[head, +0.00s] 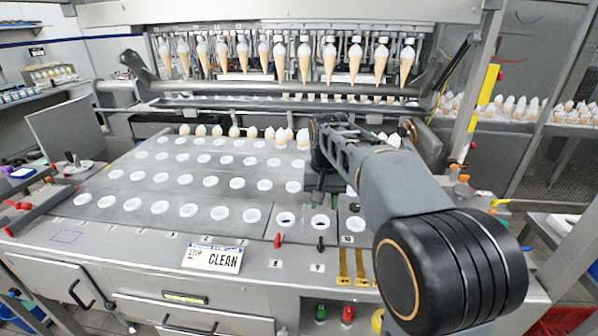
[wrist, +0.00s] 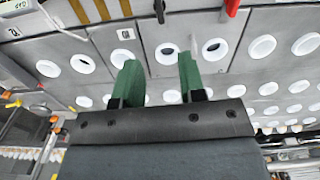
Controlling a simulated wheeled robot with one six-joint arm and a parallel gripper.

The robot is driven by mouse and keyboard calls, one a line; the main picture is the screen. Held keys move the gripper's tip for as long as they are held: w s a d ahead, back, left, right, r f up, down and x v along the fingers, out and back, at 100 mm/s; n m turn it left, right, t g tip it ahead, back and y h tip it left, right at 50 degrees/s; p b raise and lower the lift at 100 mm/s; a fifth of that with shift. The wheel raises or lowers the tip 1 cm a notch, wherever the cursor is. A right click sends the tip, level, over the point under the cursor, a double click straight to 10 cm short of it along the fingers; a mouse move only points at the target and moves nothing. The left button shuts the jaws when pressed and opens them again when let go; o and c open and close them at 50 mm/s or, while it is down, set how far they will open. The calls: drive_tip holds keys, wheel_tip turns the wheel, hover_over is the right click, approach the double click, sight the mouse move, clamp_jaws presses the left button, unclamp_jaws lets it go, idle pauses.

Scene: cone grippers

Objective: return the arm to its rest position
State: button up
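My arm (head: 400,180) reaches from the lower right over the grey metal table (head: 120,195) with rows of white ring holes. My gripper (head: 322,200) is pointed down over the front right part of the table, partly hidden behind my own arm in the head view. In the wrist view the two green fingers (wrist: 157,85) stand apart with nothing between them. Ring holes and bare table show beyond the fingertips. I cannot tell the exact height of the fingertips above the table.
A row of cones (head: 304,62) hangs from the machine's bar at the back. More cones (head: 234,131) stand along the table's back row. Small red and black levers (head: 277,240) stick up at the front edge. A "CLEAN" sign (head: 212,258) is on the front. More cones (head: 520,108) stand at right.

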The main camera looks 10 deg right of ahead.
drive_tip(key=shift+n+t, duration=0.4)
drive_tip(key=shift+n, duration=0.3)
drive_tip(key=f, duration=0.1)
drive_tip(key=s+f, duration=0.1)
drive_tip(key=f, duration=0.2)
drive_tip(key=shift+s+f, duration=0.2)
drive_tip(key=shift+s, duration=0.1)
drive_tip(key=s+f+n+t+p, duration=0.1)
drive_tip(key=s+f+t+p, duration=0.1)
drive_tip(key=s, duration=1.3)
drive_tip(key=shift+s+a+f+n+t, duration=0.25)
drive_tip(key=shift+s+f+n+t, duration=0.05)
drive_tip(key=shift+f, duration=0.35)
